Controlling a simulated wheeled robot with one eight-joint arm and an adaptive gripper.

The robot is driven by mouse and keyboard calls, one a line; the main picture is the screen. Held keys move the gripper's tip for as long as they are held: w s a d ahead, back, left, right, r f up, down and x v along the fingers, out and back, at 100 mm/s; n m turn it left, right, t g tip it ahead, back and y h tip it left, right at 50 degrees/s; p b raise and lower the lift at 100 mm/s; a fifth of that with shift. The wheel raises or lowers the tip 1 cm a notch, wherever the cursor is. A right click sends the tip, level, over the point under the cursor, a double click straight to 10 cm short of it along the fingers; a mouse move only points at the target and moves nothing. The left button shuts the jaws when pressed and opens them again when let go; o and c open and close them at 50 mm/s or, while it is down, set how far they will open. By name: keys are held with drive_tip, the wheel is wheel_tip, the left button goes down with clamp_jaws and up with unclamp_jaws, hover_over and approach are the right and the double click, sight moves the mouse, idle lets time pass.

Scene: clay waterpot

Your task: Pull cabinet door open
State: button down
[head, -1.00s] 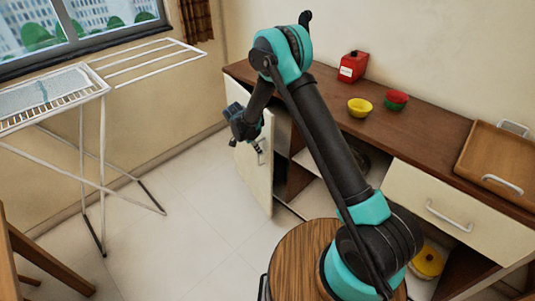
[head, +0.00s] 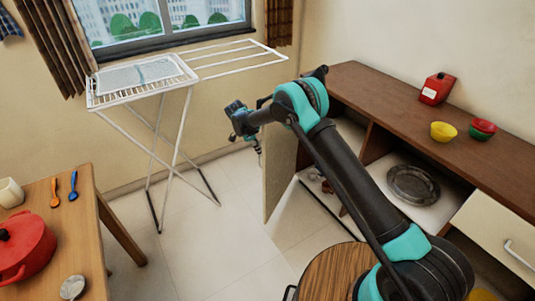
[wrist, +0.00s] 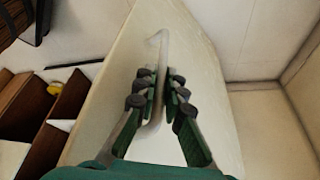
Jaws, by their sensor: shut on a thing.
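The cabinet door (head: 280,178) is a cream panel at the left end of the wooden cabinet (head: 368,88). It stands swung open, and the dark-edged inside shows behind it. In the wrist view the door (wrist: 195,75) fills the middle, with a pale bar handle (wrist: 160,42) on its face. My gripper (wrist: 163,80) is shut on the handle, with one finger on each side of it. In the head view my gripper (head: 257,147) is at the door's outer face; the handle is too small to make out there.
A white drying rack (head: 172,130) stands left of the door, with floor between. A wooden table (head: 92,225) with a red pot (head: 24,245) is at the lower left. A dark plate (head: 413,184) lies in the cabinet.

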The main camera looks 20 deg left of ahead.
drive_tip(key=shift+w+a+m, duration=0.2)
drive_tip(key=shift+w+a, duration=0.05)
drive_tip(key=shift+a, duration=0.3)
drive_tip(key=shift+w+a+m, duration=0.2)
drive_tip(key=shift+a, duration=0.35)
drive_tip(key=c, duration=1.6)
unclamp_jaws()
drive_tip(key=v, duration=1.2)
drive_tip(key=shift+w, duration=0.1)
drive_tip(key=shift+c, duration=0.6)
